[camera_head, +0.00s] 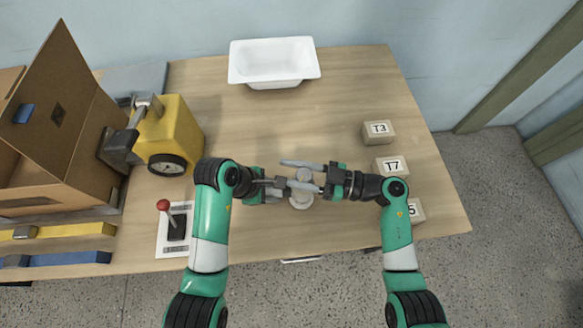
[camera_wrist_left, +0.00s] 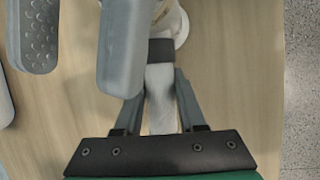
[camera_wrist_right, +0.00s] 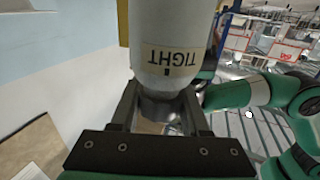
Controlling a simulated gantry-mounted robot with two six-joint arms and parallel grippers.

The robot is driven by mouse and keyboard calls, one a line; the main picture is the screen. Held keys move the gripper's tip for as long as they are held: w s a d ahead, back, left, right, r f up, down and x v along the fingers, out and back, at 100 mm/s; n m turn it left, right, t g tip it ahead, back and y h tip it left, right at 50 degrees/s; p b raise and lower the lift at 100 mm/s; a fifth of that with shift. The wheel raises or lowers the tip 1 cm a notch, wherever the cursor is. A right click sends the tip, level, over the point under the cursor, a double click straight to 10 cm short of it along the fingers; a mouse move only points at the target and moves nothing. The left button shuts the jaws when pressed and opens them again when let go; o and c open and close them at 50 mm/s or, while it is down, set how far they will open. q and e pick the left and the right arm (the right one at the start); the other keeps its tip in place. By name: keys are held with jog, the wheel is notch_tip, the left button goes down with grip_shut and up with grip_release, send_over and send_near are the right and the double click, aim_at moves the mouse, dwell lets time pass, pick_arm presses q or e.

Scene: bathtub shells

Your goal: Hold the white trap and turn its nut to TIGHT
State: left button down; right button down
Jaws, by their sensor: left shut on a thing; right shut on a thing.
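The white trap (camera_head: 303,174) stands between my two grippers near the front middle of the table, partly covered by the fingers. My left gripper (camera_head: 284,184) is shut on its white pipe, and the pipe (camera_wrist_left: 160,90) shows between the fingers in the left wrist view. My right gripper (camera_head: 287,173) reaches in from the right with its fingers on either side of the trap's upper part. In the right wrist view a white body carries an upside-down TIGHT label (camera_wrist_right: 169,60) with a dark mark. The silvery nut (camera_wrist_right: 160,108) appears between the right fingers, mostly hidden.
A white basin (camera_head: 273,62) stands at the back. Blocks T3 (camera_head: 379,131), T7 (camera_head: 391,165) and a partly hidden one line the right side. A yellow device (camera_head: 175,130) with a dial, a red-knobbed lever (camera_head: 164,205) and a cardboard box (camera_head: 60,130) are left.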

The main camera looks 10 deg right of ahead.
jog(key=g, duration=0.1)
jog(key=n+g, duration=0.2)
jog(key=shift+s+f+g+y, duration=0.15)
jog(key=shift+s+g+y, duration=0.15)
jog(key=shift+y, duration=0.1)
jog(key=shift+s+a+n+g, duration=0.1)
jog(key=shift+n+g, duration=0.4)
jog(key=shift+s, duration=0.1)
jog(key=shift+c, duration=1.9)
grip_release()
jog(key=d, duration=0.7)
jog(key=shift+s+d, duration=0.2)
jog(key=shift+d, duration=0.1)
